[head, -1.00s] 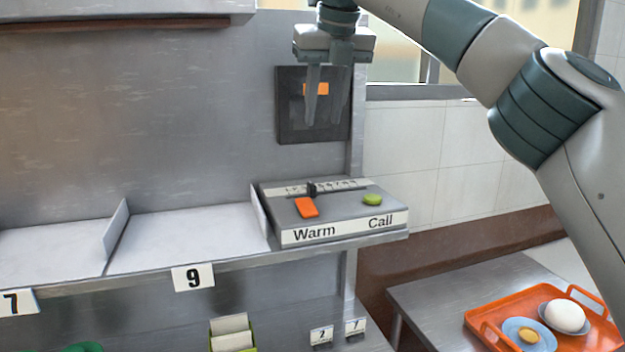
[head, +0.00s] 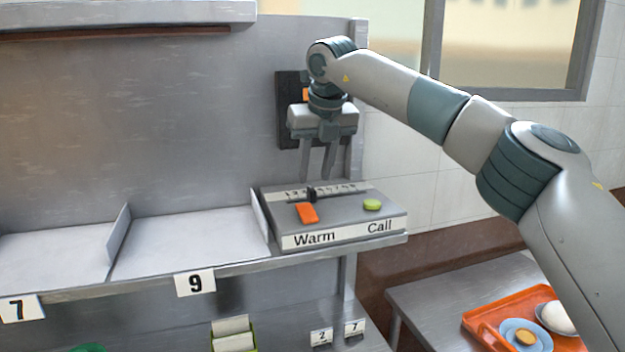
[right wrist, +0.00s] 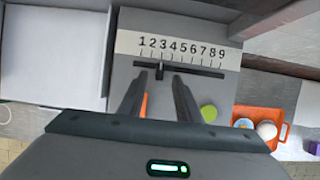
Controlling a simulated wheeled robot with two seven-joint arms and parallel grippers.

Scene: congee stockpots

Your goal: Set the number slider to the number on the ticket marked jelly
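The number slider (head: 340,189) is a strip marked 1 to 9 with a dark knob (head: 312,194), on top of a grey box. In the right wrist view the knob (right wrist: 160,70) stands at about 3. My right gripper (head: 317,178) is open and empty, pointing down just above the strip, close to the knob. In the right wrist view its fingers (right wrist: 158,82) are apart, with the knob ahead between them and not gripped. No ticket marked jelly can be read. My left gripper is not in view.
The box (head: 350,226) also bears an orange Warm switch (head: 307,212) and a green Call button (head: 373,204). Small cards 2 (head: 321,336) and 7 (head: 354,328) stand below. An orange tray (head: 490,318) with dishes is at right.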

